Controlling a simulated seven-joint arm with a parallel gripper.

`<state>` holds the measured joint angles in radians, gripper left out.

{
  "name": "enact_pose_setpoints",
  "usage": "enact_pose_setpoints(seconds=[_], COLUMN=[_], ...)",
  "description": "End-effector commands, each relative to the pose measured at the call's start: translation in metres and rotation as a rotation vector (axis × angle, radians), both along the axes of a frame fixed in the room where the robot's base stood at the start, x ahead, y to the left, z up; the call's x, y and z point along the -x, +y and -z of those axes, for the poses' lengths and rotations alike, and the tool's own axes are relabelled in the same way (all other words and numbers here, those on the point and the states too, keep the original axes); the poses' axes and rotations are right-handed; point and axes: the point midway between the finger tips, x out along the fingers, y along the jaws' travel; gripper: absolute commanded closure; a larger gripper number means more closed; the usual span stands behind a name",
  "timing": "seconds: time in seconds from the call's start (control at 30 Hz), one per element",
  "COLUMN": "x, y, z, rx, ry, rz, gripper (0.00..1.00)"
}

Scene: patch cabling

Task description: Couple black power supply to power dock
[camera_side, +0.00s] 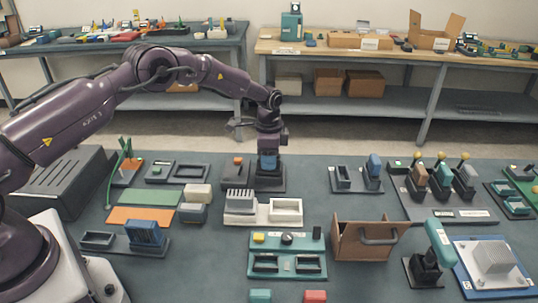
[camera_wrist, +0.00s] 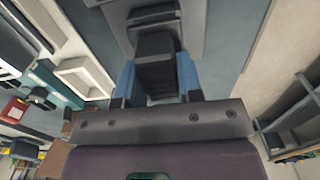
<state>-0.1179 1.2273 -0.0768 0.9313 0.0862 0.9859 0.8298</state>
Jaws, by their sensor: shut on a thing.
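My gripper (camera_side: 268,165) points down in the middle of the table in the side view. Its blue fingers are shut on the black power supply (camera_wrist: 156,48), a dark block that shows between them in the wrist view. A dark base (camera_side: 268,185), which looks like the power dock, lies directly under my gripper. It also shows as a grey plate with a dark raised part (camera_wrist: 152,15) at the top of the wrist view. The fingers hide the lower end of the block, so I cannot tell whether it is seated or just above the base.
An orange-topped block (camera_side: 238,162) stands at the left of the base. A white tray (camera_side: 286,212) and a ribbed grey block (camera_side: 240,202) sit in front. A two-slot dock with a blue block (camera_side: 374,166) stands to the right. A brown box (camera_side: 350,242) is nearer the front.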

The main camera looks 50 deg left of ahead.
Motion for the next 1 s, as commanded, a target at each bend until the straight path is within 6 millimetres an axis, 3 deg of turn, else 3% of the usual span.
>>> enact_pose_setpoints(seconds=[0.27,0.3,0.4,0.43,0.77,1.0], x=[-0.001,-0.001,0.000,0.000,0.000,-0.001], y=[0.000,0.000,0.000,0.000,0.000,0.000], z=[0.006,0.006,0.006,0.006,0.002,-0.039], rx=[0.000,0.000,0.000,-0.001,0.000,0.000], ry=[-0.003,-0.003,-0.003,-0.002,-0.001,-0.006], rz=[0.000,0.000,0.000,0.000,0.000,0.000], gripper=[0.96,0.62,0.39,0.36,0.36,0.36])
